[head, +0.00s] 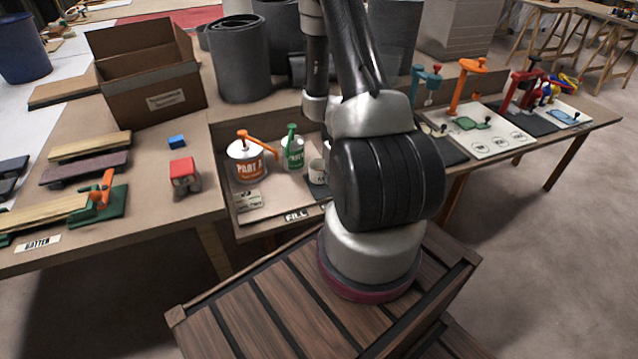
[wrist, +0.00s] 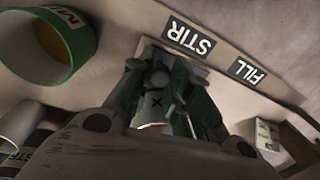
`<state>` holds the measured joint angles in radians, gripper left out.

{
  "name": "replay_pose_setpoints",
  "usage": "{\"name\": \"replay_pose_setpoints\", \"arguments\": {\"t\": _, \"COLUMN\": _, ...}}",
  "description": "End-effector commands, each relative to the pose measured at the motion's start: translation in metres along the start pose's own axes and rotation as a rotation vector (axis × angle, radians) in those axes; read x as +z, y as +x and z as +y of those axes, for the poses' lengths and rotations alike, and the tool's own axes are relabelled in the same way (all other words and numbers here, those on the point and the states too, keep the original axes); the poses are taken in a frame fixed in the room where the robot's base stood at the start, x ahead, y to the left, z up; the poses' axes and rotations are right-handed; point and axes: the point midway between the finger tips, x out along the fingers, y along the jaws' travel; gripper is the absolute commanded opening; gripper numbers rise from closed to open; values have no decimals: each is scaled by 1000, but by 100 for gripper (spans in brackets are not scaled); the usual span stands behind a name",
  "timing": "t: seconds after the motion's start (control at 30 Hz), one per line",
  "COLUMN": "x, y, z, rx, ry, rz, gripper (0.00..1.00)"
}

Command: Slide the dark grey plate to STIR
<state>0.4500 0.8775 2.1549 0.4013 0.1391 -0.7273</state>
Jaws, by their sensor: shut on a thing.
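My gripper (wrist: 172,75) is shut at the edge of the dark grey plate (wrist: 147,50) in the wrist view; the fingers cover much of it. The plate lies beside the STIR label (wrist: 188,38), closer to it than to the FILL label (wrist: 247,73). A pale piece marked X (wrist: 156,102) shows between the fingers; I cannot tell what it belongs to. In the head view my arm hides the gripper, the plate and the STIR label; the FILL label (head: 296,216) shows on the tray's front edge.
A round container with a green band (wrist: 50,45) is close on the left in the wrist view. In the head view, the PART A can (head: 247,163), a green-topped can (head: 292,154) and a small cup (head: 318,175) stand left of my arm. A folded card (head: 249,200) lies front left.

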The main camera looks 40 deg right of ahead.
Motion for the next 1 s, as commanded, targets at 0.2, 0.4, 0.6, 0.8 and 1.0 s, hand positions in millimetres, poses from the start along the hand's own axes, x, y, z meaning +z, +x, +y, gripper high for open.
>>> {"name": "replay_pose_setpoints", "arguments": {"t": 0.2, "x": 0, "y": 0, "z": 5, "rx": 2, "ry": -1, "rz": 2, "gripper": 0}}
{"name": "replay_pose_setpoints", "arguments": {"t": 0.4, "x": 0, "y": -1, "z": 5, "rx": 3, "ry": 1, "rz": 3, "gripper": 32}}
{"name": "replay_pose_setpoints", "arguments": {"t": 0.6, "x": 0, "y": 0, "z": 4, "rx": 2, "ry": 0, "rz": 2, "gripper": 42}}
{"name": "replay_pose_setpoints", "arguments": {"t": 0.8, "x": 0, "y": -2, "z": 4, "rx": 1, "ry": 0, "rz": 2, "gripper": 42}}
{"name": "replay_pose_setpoints", "arguments": {"t": 1.0, "x": 0, "y": -31, "z": 4, "rx": 2, "ry": -1, "rz": 5, "gripper": 42}}
